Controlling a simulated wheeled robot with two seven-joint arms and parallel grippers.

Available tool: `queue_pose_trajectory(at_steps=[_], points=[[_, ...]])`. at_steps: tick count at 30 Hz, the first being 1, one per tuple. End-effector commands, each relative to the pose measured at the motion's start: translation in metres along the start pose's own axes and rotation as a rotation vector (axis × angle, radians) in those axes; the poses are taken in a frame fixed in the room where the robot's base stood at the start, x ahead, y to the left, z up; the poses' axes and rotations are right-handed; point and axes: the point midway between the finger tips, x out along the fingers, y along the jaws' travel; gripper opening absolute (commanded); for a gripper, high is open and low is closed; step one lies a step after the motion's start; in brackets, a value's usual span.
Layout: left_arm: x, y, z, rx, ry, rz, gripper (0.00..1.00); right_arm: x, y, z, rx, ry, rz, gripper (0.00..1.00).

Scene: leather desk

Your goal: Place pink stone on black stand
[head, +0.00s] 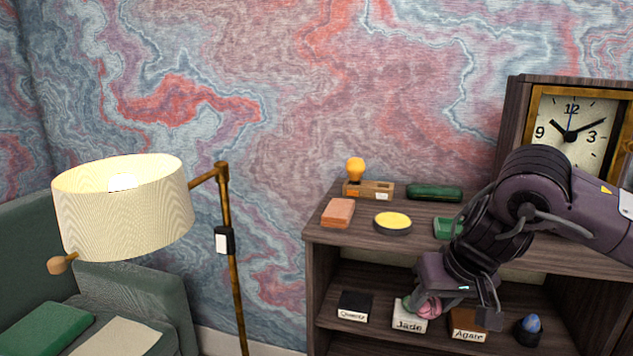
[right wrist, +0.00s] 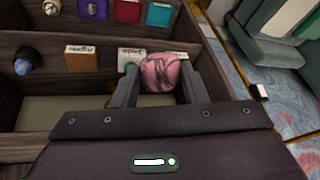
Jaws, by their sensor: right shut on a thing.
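The pink stone (head: 430,308) is round with darker streaks. My right gripper (right wrist: 161,78) is shut on it, with one finger on each side in the right wrist view. In the head view the stone overlaps the white stand labelled Jade (head: 408,322); I cannot tell whether they touch. The black stand labelled Quartz (head: 355,304) sits left of it on the shelf and its top looks empty. In the right wrist view the stone and a finger partly hide the labels behind. My left gripper is not in view.
The desk top (head: 380,256) overhangs the shelf. Above are an orange block (head: 338,212), a yellow-topped dish (head: 393,222) and a clock (head: 575,130). A lamp (head: 125,210) stands left.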

Motion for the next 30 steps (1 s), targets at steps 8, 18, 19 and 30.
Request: queue_pose_trajectory(at_steps=[8, 18, 19, 30], points=[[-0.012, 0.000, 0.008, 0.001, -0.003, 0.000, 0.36, 0.005, 0.002, 0.010, -0.002, -0.010, 0.001, 0.15], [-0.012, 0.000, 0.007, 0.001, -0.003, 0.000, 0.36, 0.067, 0.011, 0.083, -0.002, -0.007, 0.000, 0.15], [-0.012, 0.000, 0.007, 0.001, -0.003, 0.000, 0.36, 0.070, 0.012, 0.088, 0.000, -0.007, 0.000, 0.15], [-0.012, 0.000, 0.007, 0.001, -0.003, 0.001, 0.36, 0.078, 0.010, 0.100, -0.001, -0.003, -0.003, 0.15]])
